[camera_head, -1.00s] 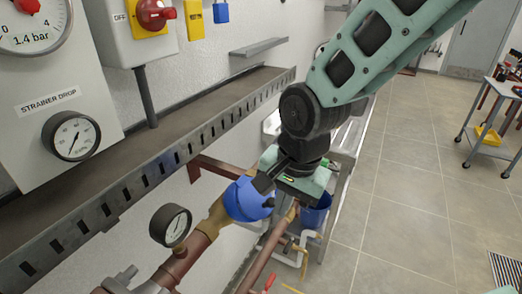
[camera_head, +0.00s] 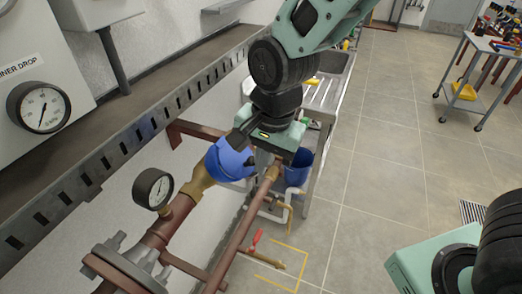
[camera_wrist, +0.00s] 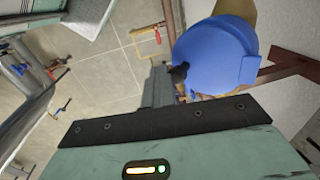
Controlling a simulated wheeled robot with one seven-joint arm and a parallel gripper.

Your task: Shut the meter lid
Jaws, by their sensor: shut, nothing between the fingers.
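The blue meter (camera_head: 230,160) sits on the brass fitting of the copper pipe in the head view. Its rounded blue cover also shows in the wrist view (camera_wrist: 215,55), beyond my fingers and to their right. I cannot tell clearly how far the lid stands open. My gripper (camera_wrist: 170,85) is shut and empty, with its dark fingertips close beside the meter's edge. In the head view my gripper (camera_head: 238,142) is at the meter's upper right and hides part of it. Contact cannot be made out.
A pressure gauge (camera_head: 153,188) stands on the pipe near a bolted flange (camera_head: 125,268). A slotted metal rail (camera_head: 120,120) runs along the wall above. A blue bucket (camera_head: 298,168) and a red-handled valve (camera_head: 257,238) lie to the right. Open tiled floor is at right.

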